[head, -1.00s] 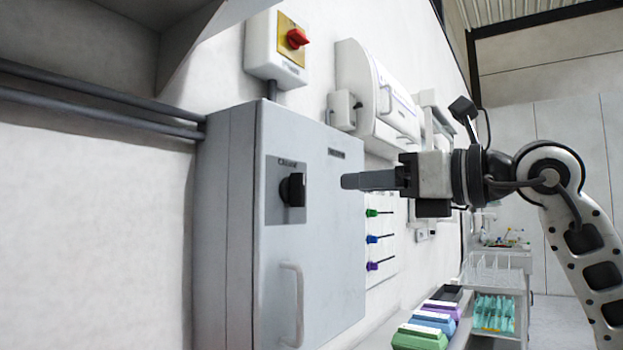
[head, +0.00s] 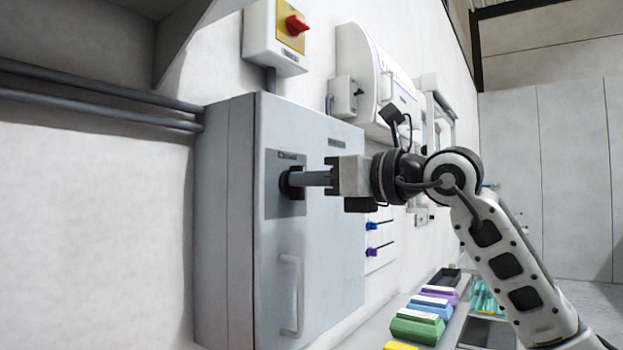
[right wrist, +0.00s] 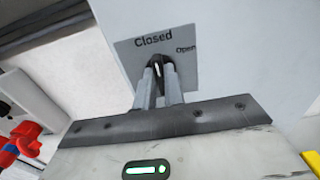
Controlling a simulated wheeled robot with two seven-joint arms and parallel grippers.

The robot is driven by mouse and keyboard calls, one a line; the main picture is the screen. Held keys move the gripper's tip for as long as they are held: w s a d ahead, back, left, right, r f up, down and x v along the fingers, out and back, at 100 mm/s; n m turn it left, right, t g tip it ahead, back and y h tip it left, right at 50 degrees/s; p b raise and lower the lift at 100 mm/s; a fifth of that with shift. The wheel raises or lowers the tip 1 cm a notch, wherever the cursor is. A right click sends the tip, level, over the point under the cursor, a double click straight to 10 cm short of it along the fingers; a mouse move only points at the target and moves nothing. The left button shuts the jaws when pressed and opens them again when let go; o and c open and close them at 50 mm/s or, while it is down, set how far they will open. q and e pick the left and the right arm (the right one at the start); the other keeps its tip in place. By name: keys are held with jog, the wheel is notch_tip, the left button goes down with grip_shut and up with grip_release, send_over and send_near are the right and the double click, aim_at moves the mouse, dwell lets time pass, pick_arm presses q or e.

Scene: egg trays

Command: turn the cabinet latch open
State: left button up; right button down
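The latch is a black turn knob on a grey plate (head: 271,207) on the front of the grey cabinet (head: 322,245). In the right wrist view the latch knob (right wrist: 158,70) is upright, its white mark pointing up toward the word "Closed"; "Open" is printed to the right. My right gripper (head: 297,179) reaches the knob from the right. In the right wrist view its two fingers (right wrist: 159,80) lie close on either side of the knob, shut on it. My left gripper is not in view.
The cabinet door has a pale vertical handle (head: 292,295) below the latch. A box with a red switch (head: 296,25) is above. A white unit (head: 372,80) is mounted behind. Coloured boxes (head: 417,327) stand on a surface at lower right. Pipes run along the left wall.

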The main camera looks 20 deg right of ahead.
dwell(0.4)
pick_arm(q)
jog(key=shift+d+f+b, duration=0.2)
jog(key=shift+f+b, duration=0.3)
jog(key=shift+b, duration=0.8)
pick_arm(e)
jog(key=shift+w+d+f+m, duration=0.1)
jog(key=shift+f+m, duration=0.05)
jog(key=shift+m, duration=4.3)
jog(key=shift+w+d+f+m, duration=0.1)
jog(key=shift+m, duration=4.35)
jog(key=c, duration=1.5)
grip_release()
jog(key=shift+c, duration=0.2)
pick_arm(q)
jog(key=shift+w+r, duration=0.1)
pick_arm(e)
jog(key=shift+o, duration=0.3)
